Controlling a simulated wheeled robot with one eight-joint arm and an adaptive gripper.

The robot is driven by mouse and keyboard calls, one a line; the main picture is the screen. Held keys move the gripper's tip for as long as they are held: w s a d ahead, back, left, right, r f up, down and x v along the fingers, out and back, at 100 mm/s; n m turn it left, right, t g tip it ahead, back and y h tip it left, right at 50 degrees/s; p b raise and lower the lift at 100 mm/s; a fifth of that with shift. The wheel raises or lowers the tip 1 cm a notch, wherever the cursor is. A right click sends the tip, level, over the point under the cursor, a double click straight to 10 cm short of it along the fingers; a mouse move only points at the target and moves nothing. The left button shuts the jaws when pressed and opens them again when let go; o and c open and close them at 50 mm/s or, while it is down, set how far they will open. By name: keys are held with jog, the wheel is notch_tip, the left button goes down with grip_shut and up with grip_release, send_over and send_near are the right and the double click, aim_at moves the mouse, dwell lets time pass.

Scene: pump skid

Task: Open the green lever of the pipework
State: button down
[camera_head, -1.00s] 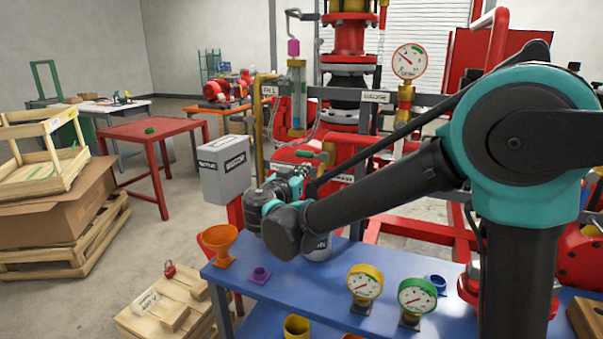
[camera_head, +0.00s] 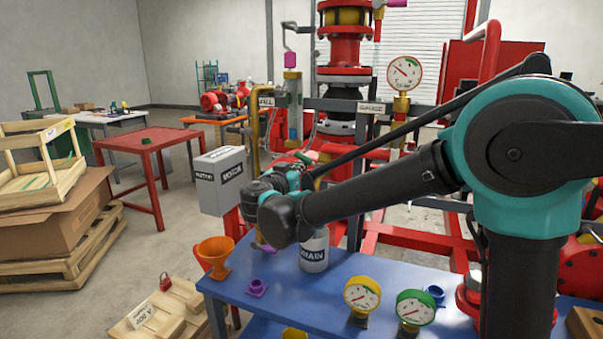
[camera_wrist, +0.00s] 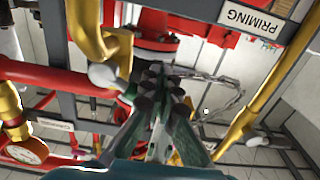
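A small green lever (camera_head: 303,157) shows on the red pipework in the head view, just beyond my wrist. My gripper's fingers are hidden behind my wrist there. In the wrist view my gripper (camera_wrist: 165,88) points at the pipework, its dark fingertips close together near a yellow pipe and a grey round end. I cannot make out the green lever apart from the greenish fingers in that view, nor whether they touch or hold anything.
A grey box (camera_head: 221,180) stands left of my wrist. The blue table (camera_head: 270,295) below carries a DRAIN can (camera_head: 314,252), an orange funnel (camera_head: 214,256) and gauges (camera_head: 361,294). In the wrist view a PRIMING sign (camera_wrist: 256,14) and a chain (camera_wrist: 225,90) are near the fingers.

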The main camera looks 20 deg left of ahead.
aim_at(305, 156)
jog(key=shift+d+r, duration=0.15)
jog(key=shift+r, duration=0.5)
jog(key=shift+d+r, duration=0.15)
jog(key=shift+r, duration=0.5)
jog(key=shift+d+r, duration=0.45)
jog(key=shift+r, duration=0.2)
jog(key=shift+s+d+r, duration=0.15)
jog(key=shift+d+r, duration=0.5)
jog(key=shift+d, duration=0.15)
jog(key=shift+a, duration=0.65)
jog(key=s, duration=0.9)
jog(key=shift+a, duration=0.35)
